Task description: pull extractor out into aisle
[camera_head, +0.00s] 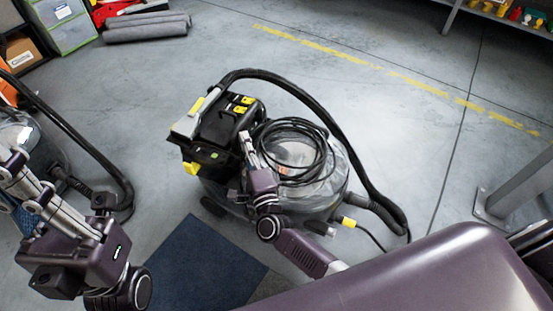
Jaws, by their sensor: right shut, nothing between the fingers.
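The extractor (325,192) stands on the grey floor at the middle of the head view. It has a clear round tank, a black head with yellow parts (220,120), a coiled black cable (290,150) and a black hose arching over it. My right gripper (247,140) is shut and empty, in front of the extractor between its black head and the cable coil. I cannot tell whether it touches the extractor. My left gripper (32,188) is at the left edge, well away from the extractor; its fingers are not clear enough to read.
A second machine (45,140) with a black hose stands at the left, partly behind my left arm. A dark blue mat (205,262) lies in front of the extractor. Grey rolls (146,27) lie at the back left. A metal post (515,190) stands at right.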

